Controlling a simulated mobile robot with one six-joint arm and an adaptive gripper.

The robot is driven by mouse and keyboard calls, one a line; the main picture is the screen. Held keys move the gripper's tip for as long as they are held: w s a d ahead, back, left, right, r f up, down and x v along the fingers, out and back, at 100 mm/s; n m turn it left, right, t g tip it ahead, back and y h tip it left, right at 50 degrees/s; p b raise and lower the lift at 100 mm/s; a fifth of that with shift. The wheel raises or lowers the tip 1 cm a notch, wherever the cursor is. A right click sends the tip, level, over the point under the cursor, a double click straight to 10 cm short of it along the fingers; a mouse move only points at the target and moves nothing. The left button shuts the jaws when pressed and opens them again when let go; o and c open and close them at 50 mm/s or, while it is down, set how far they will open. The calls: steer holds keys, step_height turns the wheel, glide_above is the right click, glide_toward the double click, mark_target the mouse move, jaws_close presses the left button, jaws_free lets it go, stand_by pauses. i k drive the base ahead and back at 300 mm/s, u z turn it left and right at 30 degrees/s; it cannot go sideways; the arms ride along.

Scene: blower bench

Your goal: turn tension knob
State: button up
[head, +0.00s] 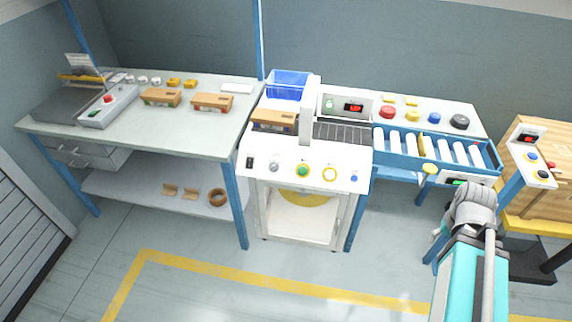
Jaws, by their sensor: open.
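The white bench machine (315,171) stands in the middle of the head view. The labels are too small to read, so I cannot tell which one is the tension knob. My gripper (440,235) is at the lower right, at the grey end of my arm, well apart from the panel. It is open and seems empty; its fingers are small and mostly hidden.
A roller conveyor (483,170) with a yellow knob (429,169) adjoins the machine's right side. A workbench (215,120) with cartons stands left. A blue bin (288,84) sits behind the machine. A wooden crate (540,185) stands far right. The floor in front is clear.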

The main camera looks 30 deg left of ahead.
mark_target(273, 166)
steer(key=z, duration=0.25)
steer(key=k, duration=1)
steer(key=u, duration=0.9)
steer(key=i, duration=1)
